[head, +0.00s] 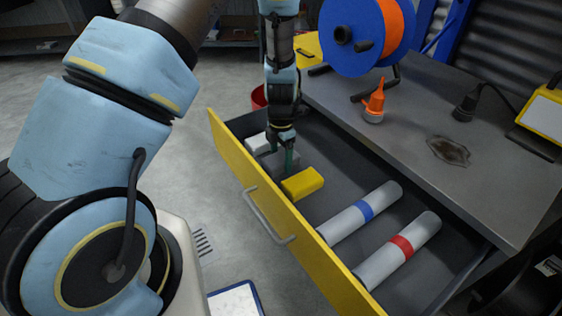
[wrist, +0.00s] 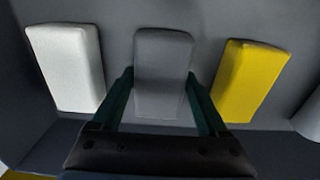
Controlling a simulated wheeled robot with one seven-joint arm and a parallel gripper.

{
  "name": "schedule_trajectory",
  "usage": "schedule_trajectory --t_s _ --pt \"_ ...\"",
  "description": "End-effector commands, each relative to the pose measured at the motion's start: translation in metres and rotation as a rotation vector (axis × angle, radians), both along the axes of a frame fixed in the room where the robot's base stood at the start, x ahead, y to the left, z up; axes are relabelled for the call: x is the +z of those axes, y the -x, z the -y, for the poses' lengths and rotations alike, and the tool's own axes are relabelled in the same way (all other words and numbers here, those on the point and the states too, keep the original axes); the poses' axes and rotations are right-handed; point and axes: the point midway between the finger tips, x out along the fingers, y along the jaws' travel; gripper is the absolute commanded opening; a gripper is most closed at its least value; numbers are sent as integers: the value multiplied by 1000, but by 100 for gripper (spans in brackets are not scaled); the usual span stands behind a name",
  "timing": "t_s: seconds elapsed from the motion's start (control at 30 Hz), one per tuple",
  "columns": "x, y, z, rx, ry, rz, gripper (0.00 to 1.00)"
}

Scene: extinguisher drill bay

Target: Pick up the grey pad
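The grey pad (wrist: 163,65) lies in the open drawer, between a white block (wrist: 70,65) and a yellow block (wrist: 248,80). In the head view the grey pad (head: 279,161) is partly hidden by my gripper (head: 288,160), which points down into the drawer. In the wrist view the green fingers of my gripper (wrist: 160,72) are spread wide, one along each side of the pad. The fingertips are very close to the pad's edges; I cannot tell whether they touch it. The pad lies in line with its neighbours.
The drawer's yellow front (head: 262,196) has a metal handle. Two white cylinders, one with a blue band (head: 362,212) and one with a red band (head: 401,247), lie in the drawer's near part. A workbench (head: 440,110) with a cable reel (head: 370,32) and orange bottle (head: 375,102) stands behind.

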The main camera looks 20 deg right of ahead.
Motion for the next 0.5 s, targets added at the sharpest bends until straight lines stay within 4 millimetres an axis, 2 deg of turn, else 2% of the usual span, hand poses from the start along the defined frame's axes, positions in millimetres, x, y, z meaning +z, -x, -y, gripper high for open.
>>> schedule_trajectory --t_s 0.07,0.43,0.5 --pt "0 0 0 0 0 0 64" --pt "0 0 0 0 0 0 22" --pt "0 0 0 0 0 0 21"
